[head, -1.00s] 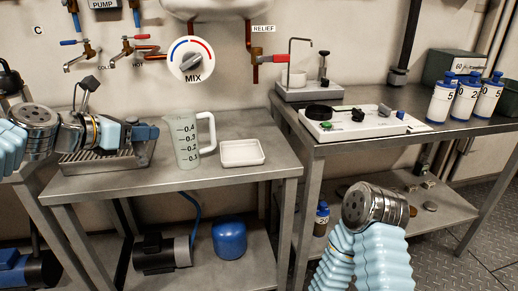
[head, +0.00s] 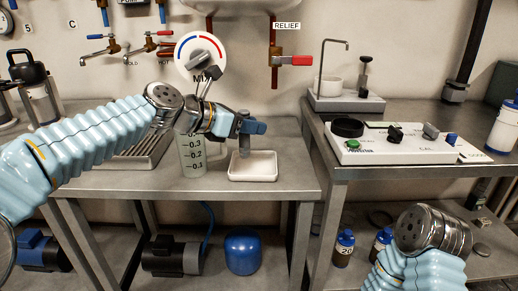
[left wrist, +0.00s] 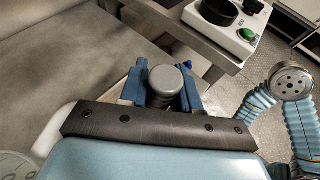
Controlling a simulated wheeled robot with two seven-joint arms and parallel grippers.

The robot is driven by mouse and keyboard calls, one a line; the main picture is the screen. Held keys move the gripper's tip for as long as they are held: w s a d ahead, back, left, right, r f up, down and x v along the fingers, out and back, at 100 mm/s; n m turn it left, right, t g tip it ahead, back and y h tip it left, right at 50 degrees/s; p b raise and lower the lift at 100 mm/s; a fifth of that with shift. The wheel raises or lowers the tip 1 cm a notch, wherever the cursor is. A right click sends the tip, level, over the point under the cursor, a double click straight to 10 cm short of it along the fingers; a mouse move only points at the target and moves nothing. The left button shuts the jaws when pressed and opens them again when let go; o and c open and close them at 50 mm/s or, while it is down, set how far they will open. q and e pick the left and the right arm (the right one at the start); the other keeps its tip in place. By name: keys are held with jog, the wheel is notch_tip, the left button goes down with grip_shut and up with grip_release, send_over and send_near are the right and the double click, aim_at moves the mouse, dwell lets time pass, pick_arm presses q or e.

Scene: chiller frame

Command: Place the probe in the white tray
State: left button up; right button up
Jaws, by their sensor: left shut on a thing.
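My left gripper (head: 246,127) is over the white tray (head: 268,176) on the left steel table. Its blue fingers, also in the left wrist view (left wrist: 166,92), are shut on the probe. My right gripper is out of view; only part of my right arm shows at lower right.
A clear measuring jug (head: 193,158) stands left of the tray, partly behind my left arm. A drip grate (head: 143,150) lies further left. The white control panel (head: 400,148) is on the right table, past a gap. Table space right of the tray is clear.

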pick_arm(q)
jog(key=shift+w+d+f+b, duration=0.1)
jog(key=shift+d+f+b, duration=0.25)
jog(key=shift+f, duration=0.55)
jog(key=shift+w+d+f+b, duration=0.15)
jog(key=shift+d+f+b, duration=0.15)
jog(key=shift+f, duration=0.6)
jog(key=shift+w+d+f+b, duration=0.1)
jog(key=shift+d+f+b, duration=0.2)
jog(key=shift+f, duration=0.6)
jog(key=shift+f, duration=0.15)
jog(key=o, duration=1.1)
jog(key=shift+c, duration=0.2)
jog(key=shift+r, duration=0.25)
jog(key=v, duration=1.2)
